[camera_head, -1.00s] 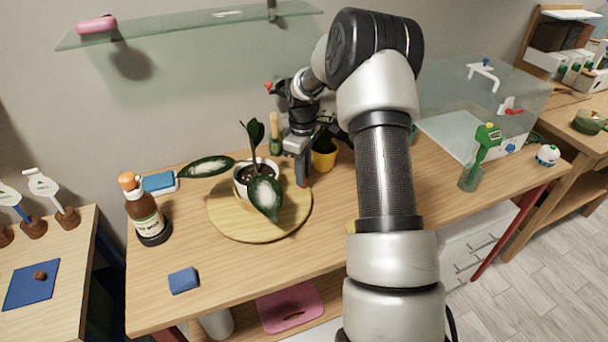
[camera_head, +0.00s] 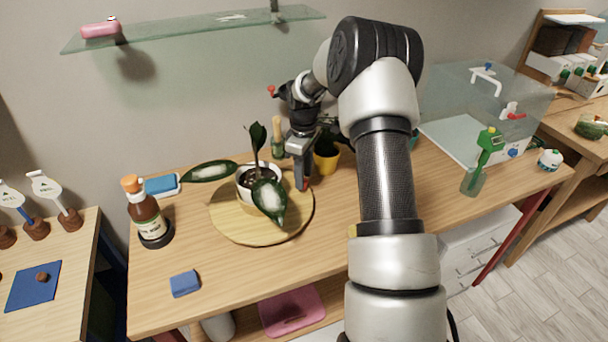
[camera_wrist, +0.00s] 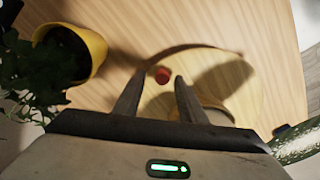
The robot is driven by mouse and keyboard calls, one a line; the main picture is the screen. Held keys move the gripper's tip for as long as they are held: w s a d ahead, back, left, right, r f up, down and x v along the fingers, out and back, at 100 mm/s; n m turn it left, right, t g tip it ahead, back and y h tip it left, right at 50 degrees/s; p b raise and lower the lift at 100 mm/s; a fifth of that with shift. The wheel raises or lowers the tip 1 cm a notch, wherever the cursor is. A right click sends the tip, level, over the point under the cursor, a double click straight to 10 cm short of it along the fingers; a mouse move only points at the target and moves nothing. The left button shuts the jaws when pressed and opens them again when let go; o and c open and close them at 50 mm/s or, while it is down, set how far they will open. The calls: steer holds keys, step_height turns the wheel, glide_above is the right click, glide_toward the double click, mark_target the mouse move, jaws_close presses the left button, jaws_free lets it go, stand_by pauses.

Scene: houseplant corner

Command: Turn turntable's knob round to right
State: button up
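The turntable (camera_head: 240,232) is a round wooden disc on the table, with a potted plant (camera_head: 262,190) standing on it. In the wrist view the turntable (camera_wrist: 245,75) fills the right of the middle, and its small red knob (camera_wrist: 162,75) sits at its left edge. My gripper (camera_wrist: 157,82) is open, one finger to each side of the knob with gaps visible. In the head view my gripper (camera_head: 302,182) points down at the turntable's right edge; the arm hides part of it. I cannot tell how high the fingertips are above the disc.
A yellow pot (camera_head: 326,160) with a plant stands close behind and right of my gripper.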

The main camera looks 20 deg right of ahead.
step_height(320, 180, up, 17)
steer(key=shift+r, duration=0.2)
stand_by(0.5)
steer(key=s+a+r+m+t+h+p, duration=0.1)
steer(key=s+a+r+m, duration=0.1)
steer(key=s+a+r, duration=0.35)
steer(key=s+a+r+m+t+p, duration=0.2)
steer(key=s+a+r, duration=0.1)
steer(key=s+r, duration=0.6)
steer(key=s+a+f+m+t+y+p, duration=0.1)
steer(key=s+a+m, duration=0.3)
steer(key=s, duration=1.3)
steer(key=shift+s+f+m+t+p, duration=0.15)
steer(key=shift+s+m+t+p, duration=0.25)
steer(key=shift+m+t, duration=0.3)
